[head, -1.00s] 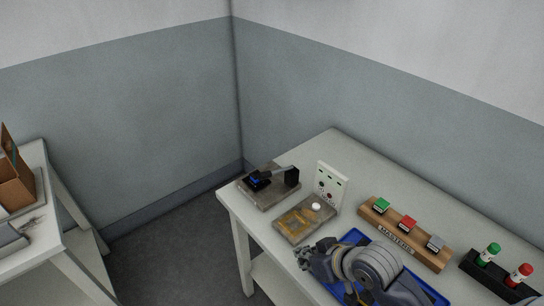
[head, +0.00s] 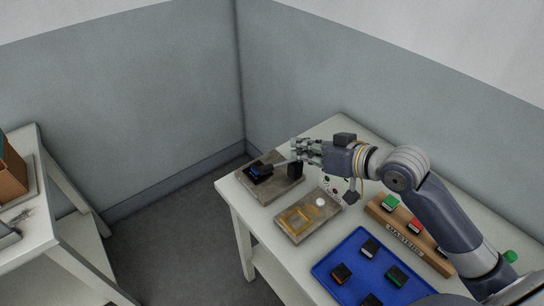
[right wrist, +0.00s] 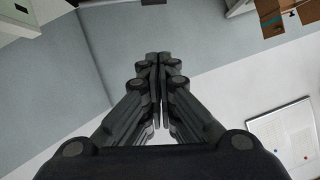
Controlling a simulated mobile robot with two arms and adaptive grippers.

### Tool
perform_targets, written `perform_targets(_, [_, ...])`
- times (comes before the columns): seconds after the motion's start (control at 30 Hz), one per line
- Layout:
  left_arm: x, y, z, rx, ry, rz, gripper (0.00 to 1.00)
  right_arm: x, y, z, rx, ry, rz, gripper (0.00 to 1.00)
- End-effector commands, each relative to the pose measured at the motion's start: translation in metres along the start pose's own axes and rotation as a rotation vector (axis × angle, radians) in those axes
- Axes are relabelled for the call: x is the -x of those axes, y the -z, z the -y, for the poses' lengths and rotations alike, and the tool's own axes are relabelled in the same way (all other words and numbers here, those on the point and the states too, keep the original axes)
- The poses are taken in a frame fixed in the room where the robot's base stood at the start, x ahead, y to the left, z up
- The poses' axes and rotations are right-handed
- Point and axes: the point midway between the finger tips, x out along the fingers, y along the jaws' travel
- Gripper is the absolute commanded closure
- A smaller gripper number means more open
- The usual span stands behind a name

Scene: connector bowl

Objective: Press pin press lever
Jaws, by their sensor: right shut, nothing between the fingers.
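The pin press has a grey base plate (head: 283,188) at the far left corner of the table. A black block (head: 295,170) stands on it, with a thin grey lever (head: 281,163) reaching left from the block. A dark piece with a blue part (head: 260,171) sits under the lever's left end. My right gripper (head: 294,150) is shut and empty, its fingertips just above the lever in the head view; I cannot tell whether they touch. The right wrist view shows the closed fingers (right wrist: 158,60), not the press. My left gripper is not in view.
A second grey plate (head: 290,236) with a yellow outline and white knob lies in front of the press. A blue tray (head: 343,253) holds several small connectors. A wooden MASTERS block (head: 402,234) stands right, partly behind my right arm. Another table (head: 56,236) is at left.

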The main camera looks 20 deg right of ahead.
Motion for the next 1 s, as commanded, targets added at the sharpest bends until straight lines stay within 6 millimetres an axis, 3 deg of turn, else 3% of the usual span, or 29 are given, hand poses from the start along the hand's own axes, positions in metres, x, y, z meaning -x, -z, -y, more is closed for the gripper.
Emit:
perform_targets(0.37, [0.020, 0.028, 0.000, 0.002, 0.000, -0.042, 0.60, -0.064, 0.003, 0.001, -0.005, 0.001, 0.000, 1.00])
perform_targets(0.57, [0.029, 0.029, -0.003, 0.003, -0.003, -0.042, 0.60, -0.099, 0.002, 0.002, -0.002, 0.001, 0.001, 1.00])
perform_targets(0.7, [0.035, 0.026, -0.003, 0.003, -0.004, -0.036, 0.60, -0.102, -0.024, 0.001, -0.002, 0.000, 0.005, 1.00])
perform_targets(1.0, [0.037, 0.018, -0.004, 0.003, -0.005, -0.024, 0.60, -0.106, -0.039, 0.001, 0.001, 0.000, 0.001, 1.00])
